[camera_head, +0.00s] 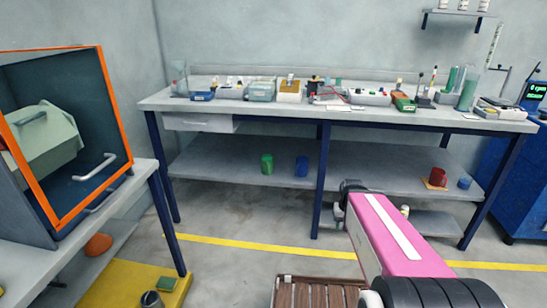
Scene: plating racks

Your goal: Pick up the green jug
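The green jug (267,164) stands upright on the lower shelf of the long bench, left of the middle leg. A blue jug (301,167) stands just to its right, with a small gap between them. My arm reaches in from the bottom right, and its dark end (352,188) shows beyond the pink link. This end is small and partly hidden, so I cannot tell whether my gripper is open or shut. It is to the right of the green jug in the picture and apart from it.
The lower shelf (225,170) is clear around the two jugs. The middle leg (321,180) stands to their right. A red cup (438,177) and a small blue cup (464,183) are further right. The benchtop above holds racks and bottles. An orange-framed cabinet (118,105) is at left.

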